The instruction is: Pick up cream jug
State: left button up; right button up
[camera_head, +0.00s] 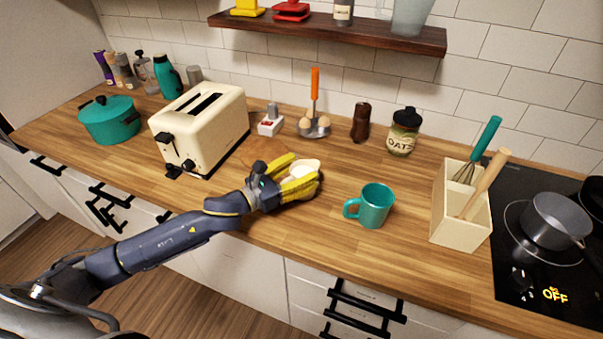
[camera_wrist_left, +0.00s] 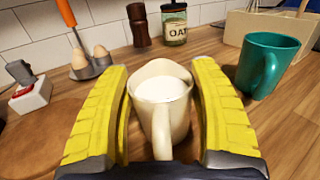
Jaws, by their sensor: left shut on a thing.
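The cream jug (camera_head: 305,168) is a small cream-coloured jug filled with white liquid, standing upright at the middle of the wooden counter. In the left wrist view the jug (camera_wrist_left: 161,100) sits between the yellow fingers, its handle pointing toward my wrist. My left gripper (camera_head: 297,182) is shut on the jug, with one finger on each side of it; the gripper also shows in the wrist view (camera_wrist_left: 162,115). Whether the jug's base touches the counter is hidden by the fingers. My right gripper is not in view.
A teal mug (camera_head: 374,206) stands just right of the jug. A cream toaster (camera_head: 200,130) is at the left, and a utensil box (camera_head: 461,212) stands beside the black cooktop (camera_head: 530,275) at the right. An egg holder (camera_head: 314,128) and oats jar (camera_head: 403,132) are behind. The front counter is clear.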

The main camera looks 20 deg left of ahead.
pick_arm(q)
jog(key=shift+r, duration=0.25)
notch_tip(320, 180, up, 19)
dwell(1.7)
jog(key=shift+r, duration=0.1)
